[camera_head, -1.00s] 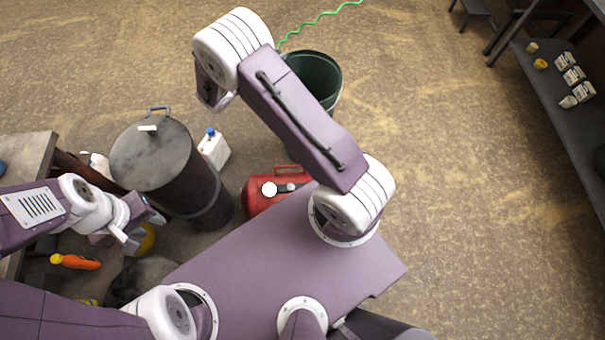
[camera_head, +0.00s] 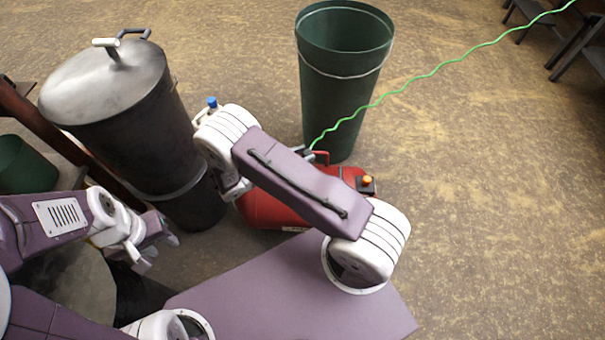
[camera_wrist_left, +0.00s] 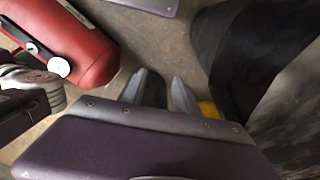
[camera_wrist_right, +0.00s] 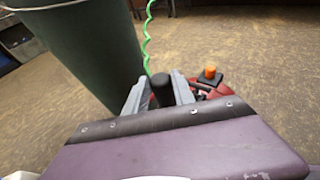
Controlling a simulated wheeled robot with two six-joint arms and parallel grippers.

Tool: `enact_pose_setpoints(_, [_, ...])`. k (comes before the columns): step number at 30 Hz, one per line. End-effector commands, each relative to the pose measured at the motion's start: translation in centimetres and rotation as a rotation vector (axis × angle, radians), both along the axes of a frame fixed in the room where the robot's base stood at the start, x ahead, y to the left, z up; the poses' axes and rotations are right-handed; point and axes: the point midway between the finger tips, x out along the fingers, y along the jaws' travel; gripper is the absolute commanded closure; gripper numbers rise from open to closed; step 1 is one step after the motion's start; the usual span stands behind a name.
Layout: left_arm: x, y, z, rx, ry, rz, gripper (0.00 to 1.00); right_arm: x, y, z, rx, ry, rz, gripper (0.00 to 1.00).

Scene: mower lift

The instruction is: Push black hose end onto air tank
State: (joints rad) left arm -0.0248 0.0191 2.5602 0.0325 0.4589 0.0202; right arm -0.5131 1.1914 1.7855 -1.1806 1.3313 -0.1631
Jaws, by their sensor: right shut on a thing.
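The red air tank (camera_head: 265,211) lies on the floor behind my right arm, partly hidden by it. An orange knob on a black box (camera_head: 367,183) sits at its right end. It also shows in the left wrist view (camera_wrist_left: 78,40), and partly beyond the jaws in the right wrist view. My right gripper (camera_wrist_right: 159,92) is shut on the black hose end (camera_wrist_right: 161,87), with the green coiled hose (camera_wrist_right: 147,38) rising behind it. Whether the hose end touches the tank, I cannot tell. My left gripper (camera_head: 155,250) is open and empty, left of the tank; its spread fingers show in the left wrist view (camera_wrist_left: 161,92).
A dark green bin (camera_head: 345,95) stands just behind the tank. A tall black drum with a grey lid (camera_head: 110,85) stands to the left. The green hose runs off to the upper right.

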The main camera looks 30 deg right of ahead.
Motion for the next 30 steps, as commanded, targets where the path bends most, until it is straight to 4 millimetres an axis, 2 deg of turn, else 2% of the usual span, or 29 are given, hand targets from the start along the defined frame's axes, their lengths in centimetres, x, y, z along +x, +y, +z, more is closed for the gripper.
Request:
enact_pose_setpoints(1, [0.0,0.0,-1.0,0.0,-0.001,0.0,0.64,-0.2,0.1,-1.1,-0.001,0.0,-0.003,1.0])
enact_pose_setpoints(7, [0.0,0.0,-0.9,0.0,-0.001,0.0,0.64,-0.4,0.1,-1.0,0.0,-0.001,-0.007,1.0])
enact_pose_setpoints(11, [0.0,0.0,-1.4,0.0,-0.001,0.0,0.64,-0.4,0.1,-1.6,0.0,-0.001,-0.007,1.0])
enact_pose_setpoints(24, [0.0,0.0,-6.2,0.0,0.0,0.0,0.64,-0.3,0.1,-6.7,0.0,-0.001,-0.006,1.0])
enact_pose_setpoints(30, [0.0,0.0,-6.3,0.0,0.0,0.0,0.64,-0.3,0.1,-6.9,0.001,0.0,-0.006,1.0])
